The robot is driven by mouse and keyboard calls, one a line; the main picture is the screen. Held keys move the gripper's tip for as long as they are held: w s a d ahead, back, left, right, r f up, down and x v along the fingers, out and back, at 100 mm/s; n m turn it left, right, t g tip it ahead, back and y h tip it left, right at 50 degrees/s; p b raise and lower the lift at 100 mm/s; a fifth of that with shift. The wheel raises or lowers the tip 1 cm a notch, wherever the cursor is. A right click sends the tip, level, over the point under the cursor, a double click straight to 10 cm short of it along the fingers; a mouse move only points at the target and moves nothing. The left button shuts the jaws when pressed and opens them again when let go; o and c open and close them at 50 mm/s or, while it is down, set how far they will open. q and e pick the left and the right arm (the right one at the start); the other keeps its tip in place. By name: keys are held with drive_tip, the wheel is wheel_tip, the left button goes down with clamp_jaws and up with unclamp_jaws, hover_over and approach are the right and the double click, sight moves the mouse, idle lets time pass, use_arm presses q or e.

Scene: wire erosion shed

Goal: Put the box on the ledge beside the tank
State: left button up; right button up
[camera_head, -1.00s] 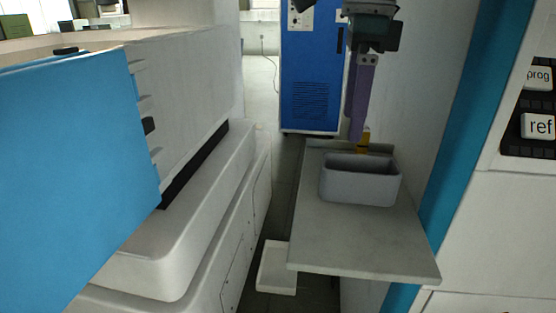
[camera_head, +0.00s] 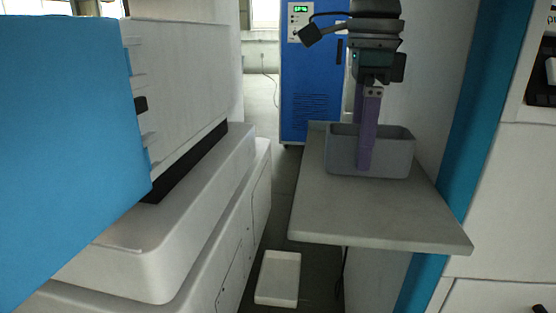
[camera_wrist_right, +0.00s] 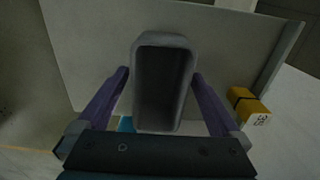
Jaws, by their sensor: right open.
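The box (camera_head: 400,158) is a grey open-topped bin standing upright on a grey shelf (camera_head: 370,222). My right gripper (camera_head: 368,160) points down at it, with a purple finger in front of its near wall. A white ledge (camera_head: 205,190) runs along the white machine (camera_head: 185,75) at left; I cannot tell for sure which part is the tank. My left gripper is out of view.
A blue panel (camera_head: 70,150) stands at the left front. A blue cabinet (camera_head: 312,100) stands behind the shelf. A white tray (camera_head: 278,278) is on the floor. The shelf's front is clear.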

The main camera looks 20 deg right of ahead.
drive_tip(key=shift+r, duration=0.15)
drive_tip(key=shift+c, duration=0.4)
drive_tip(key=c, duration=1.3)
drive_tip(key=shift+r, duration=0.15)
